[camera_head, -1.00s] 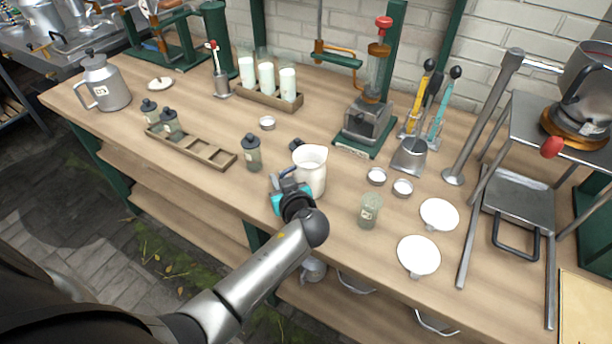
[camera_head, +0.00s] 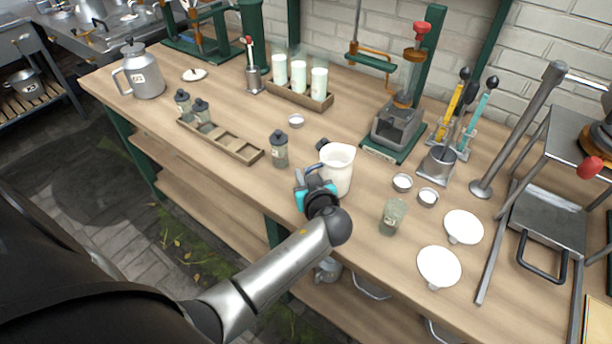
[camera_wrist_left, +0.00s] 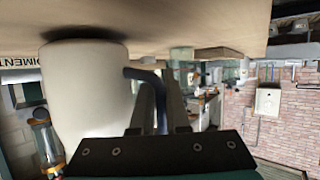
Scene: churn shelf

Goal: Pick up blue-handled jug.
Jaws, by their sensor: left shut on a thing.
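The white jug (camera_head: 338,172) with a blue handle stands upright near the front edge of the wooden table, roughly mid-picture. My left gripper (camera_head: 315,184) reaches it from the front left and is shut on the handle. In the left wrist view, which looks upside down, the jug (camera_wrist_left: 85,105) fills the left side. Its blue handle (camera_wrist_left: 157,82) runs between the two dark fingers of my left gripper (camera_wrist_left: 162,100). The jug's base appears to be on the table or very close to it. My right gripper is not in view.
A dark-lidded jar (camera_head: 280,150) stands left of the jug and a small glass jar (camera_head: 392,217) to its right. Small metal dishes (camera_head: 402,182) and white discs (camera_head: 439,266) lie further right. A metal press (camera_head: 398,130) stands behind. The table's front edge is close.

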